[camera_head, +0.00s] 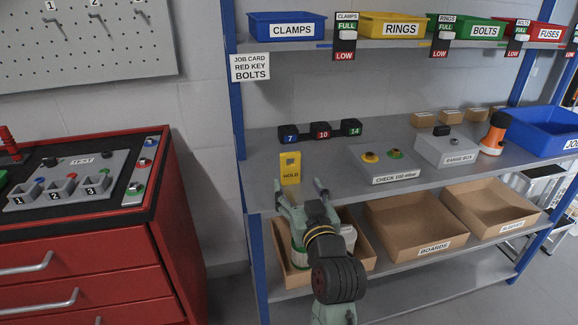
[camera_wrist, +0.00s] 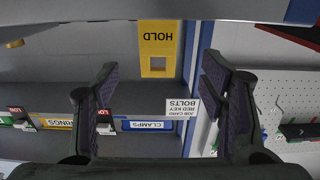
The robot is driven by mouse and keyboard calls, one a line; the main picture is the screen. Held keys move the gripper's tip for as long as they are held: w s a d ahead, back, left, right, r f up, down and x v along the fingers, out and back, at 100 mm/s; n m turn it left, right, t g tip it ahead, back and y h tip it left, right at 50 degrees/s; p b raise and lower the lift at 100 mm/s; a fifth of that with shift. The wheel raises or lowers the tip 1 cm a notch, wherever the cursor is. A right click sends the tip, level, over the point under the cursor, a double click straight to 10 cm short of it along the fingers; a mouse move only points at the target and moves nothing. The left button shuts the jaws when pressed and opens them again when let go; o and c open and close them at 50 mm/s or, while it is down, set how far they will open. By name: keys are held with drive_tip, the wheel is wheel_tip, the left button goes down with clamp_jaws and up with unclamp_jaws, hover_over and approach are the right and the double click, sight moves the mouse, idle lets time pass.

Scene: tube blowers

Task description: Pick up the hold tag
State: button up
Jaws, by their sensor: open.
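The yellow hold tag (camera_head: 290,170) stands upright on the grey middle shelf, near its front left edge, with a square hole above the word HOLD. In the wrist view the hold tag (camera_wrist: 158,48) appears upside down, ahead of and between my spread fingers. My gripper (camera_head: 302,190) is open and empty, just in front of the shelf edge and below the tag in the head view. Its two dark-padded fingers also show in the wrist view (camera_wrist: 165,95). The fingers appear apart from the tag.
Behind the tag are small blocks marked 7, 10 and 14 (camera_head: 321,131). To its right are the CHECK box (camera_head: 384,165) and range box (camera_head: 446,147). A cardboard bin (camera_head: 365,255) lies below. A blue shelf post (camera_head: 254,245) stands left. The shelf around the tag is clear.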

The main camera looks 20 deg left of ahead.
sight(291, 167)
drive_tip(key=x, duration=0.3)
drive_tip(key=shift+w+a+r+p, duration=0.15)
drive_tip(key=shift+w+a+p, duration=0.05)
drive_tip(key=shift+w+p, duration=0.1)
drive_tip(key=p+x, duration=0.1)
drive_tip(key=x, duration=0.3)
drive_tip(key=shift+w+a+r+p, duration=0.1)
drive_tip(key=shift+w+r+p, duration=0.15)
drive_tip(key=shift+w+p, duration=0.15)
drive_tip(key=shift+w+a+f, duration=0.1)
drive_tip(key=shift+w+a, duration=0.05)
drive_tip(key=shift+w, duration=0.15)
drive_tip(key=c, duration=1.1)
drive_tip(key=shift+o, duration=0.2)
